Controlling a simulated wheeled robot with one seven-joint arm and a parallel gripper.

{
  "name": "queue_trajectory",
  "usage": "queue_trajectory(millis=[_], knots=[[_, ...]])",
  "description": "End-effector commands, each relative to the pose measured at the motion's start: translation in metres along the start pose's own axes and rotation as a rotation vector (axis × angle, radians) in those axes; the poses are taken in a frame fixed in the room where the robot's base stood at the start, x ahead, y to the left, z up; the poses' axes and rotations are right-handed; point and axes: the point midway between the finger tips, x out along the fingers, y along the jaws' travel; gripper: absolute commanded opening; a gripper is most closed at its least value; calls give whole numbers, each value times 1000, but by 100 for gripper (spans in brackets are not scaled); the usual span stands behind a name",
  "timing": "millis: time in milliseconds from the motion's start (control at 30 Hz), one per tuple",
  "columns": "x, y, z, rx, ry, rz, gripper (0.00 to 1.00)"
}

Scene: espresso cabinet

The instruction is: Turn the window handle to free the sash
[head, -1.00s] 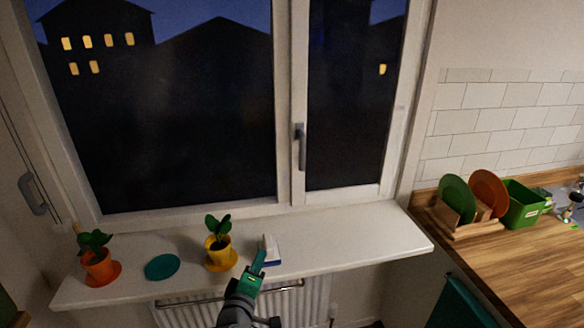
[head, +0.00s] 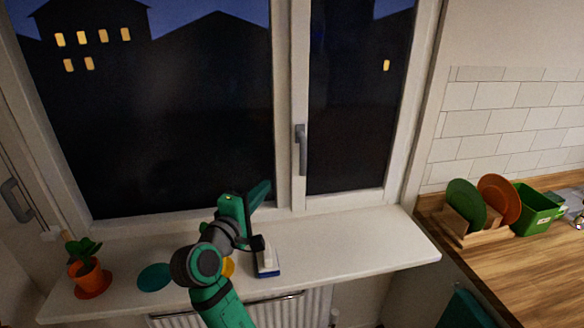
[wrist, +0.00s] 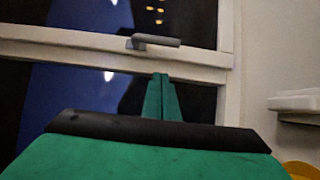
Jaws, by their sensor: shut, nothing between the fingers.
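The grey window handle (head: 301,150) hangs straight down on the frame between the two panes. It also shows in the wrist view (wrist: 156,42), a little beyond my fingertips. The narrow right sash (head: 347,196) looks closed in its frame. My green gripper (head: 262,190) is in front of the window, below and left of the handle and apart from it. In the wrist view my two fingers (wrist: 161,80) are together with nothing between them.
The white sill (head: 345,242) carries an orange potted plant (head: 87,272), a teal disc (head: 154,277) and a blue-and-white object (head: 267,264). My arm mostly covers a yellow pot (head: 229,267). A dish rack (head: 465,232) and green box (head: 537,211) stand on the right counter.

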Motion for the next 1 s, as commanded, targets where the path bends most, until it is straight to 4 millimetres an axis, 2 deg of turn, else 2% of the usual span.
queue_trajectory(millis=[233, 367, 867, 1000], knots=[[2, 0, 1, 0, -1, 0, 0], [12, -1, 1, -1, -3, -1, 0], [100, 0, 1, 0, -1, -1, 0], [115, 0, 15, 2, -2, -1, 0]])
